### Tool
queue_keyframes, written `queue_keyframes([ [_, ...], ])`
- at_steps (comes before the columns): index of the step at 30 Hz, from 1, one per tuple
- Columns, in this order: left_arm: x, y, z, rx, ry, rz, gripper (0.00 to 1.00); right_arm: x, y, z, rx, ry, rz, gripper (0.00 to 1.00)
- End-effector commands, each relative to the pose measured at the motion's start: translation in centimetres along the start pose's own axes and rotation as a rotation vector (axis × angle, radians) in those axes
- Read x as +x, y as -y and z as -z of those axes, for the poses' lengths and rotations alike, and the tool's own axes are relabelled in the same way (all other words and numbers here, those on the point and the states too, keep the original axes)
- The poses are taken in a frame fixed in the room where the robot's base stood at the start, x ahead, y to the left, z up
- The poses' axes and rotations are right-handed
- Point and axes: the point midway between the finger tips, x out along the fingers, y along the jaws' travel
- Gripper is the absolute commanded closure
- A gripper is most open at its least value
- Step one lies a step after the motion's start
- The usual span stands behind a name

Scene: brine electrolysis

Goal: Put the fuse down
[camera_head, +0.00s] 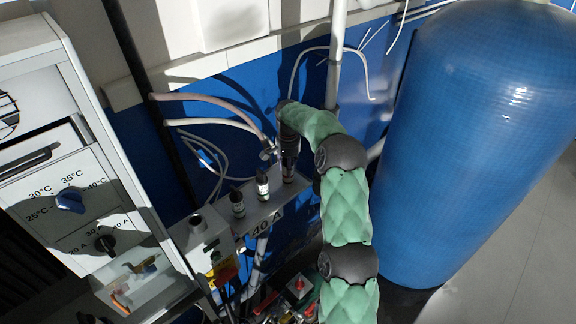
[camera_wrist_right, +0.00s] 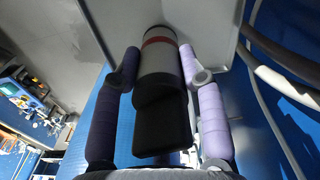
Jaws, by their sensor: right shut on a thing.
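The fuse (camera_wrist_right: 162,65) is a grey cylinder with a red band and a black end. It lies between the two purple fingers of my right gripper (camera_wrist_right: 160,75), which is shut on it in the wrist view. In the head view my right gripper (camera_head: 289,152) is over the right end of a grey ledge (camera_head: 255,212) labelled 40 A and mostly hides the held fuse there. The fuse's far end is close to a light grey surface; I cannot tell whether it touches. My left gripper is not in view.
Two similar black-and-white pieces, one (camera_head: 262,185) nearer my gripper and one (camera_head: 237,204) further left, stand on the ledge. A cabinet with dials (camera_head: 75,195) is left. A large blue tank (camera_head: 475,140) is right. Hoses (camera_head: 205,110) hang behind.

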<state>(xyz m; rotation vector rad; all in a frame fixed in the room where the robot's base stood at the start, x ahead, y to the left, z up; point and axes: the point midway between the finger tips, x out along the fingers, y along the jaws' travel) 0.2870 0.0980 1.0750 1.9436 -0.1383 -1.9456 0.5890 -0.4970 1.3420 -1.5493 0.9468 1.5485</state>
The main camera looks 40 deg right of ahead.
Motion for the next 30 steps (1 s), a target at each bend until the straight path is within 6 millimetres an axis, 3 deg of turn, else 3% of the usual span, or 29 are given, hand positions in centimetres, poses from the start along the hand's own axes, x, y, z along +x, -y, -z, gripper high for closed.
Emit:
queue_keyframes([
  [6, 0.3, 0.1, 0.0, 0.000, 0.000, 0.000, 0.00, 0.3, 0.0, 0.0, 0.000, 0.000, 0.001, 0.98],
  [7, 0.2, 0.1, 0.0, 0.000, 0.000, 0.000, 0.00, 0.3, 0.0, 0.0, 0.000, 0.000, 0.000, 0.53],
  [9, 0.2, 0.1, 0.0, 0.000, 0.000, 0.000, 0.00, 0.3, 0.0, 0.0, 0.000, 0.000, 0.000, 0.35],
  [22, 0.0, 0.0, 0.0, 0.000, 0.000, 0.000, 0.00, -0.3, 0.0, 0.0, 0.000, 0.000, 0.001, 0.35],
  [26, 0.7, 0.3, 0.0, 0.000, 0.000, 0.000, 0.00, -1.8, 0.1, 0.0, 0.001, -0.002, 0.002, 0.35],
  [30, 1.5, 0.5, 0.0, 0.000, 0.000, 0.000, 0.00, -4.5, 0.1, 0.1, 0.001, -0.003, 0.004, 0.35],
])
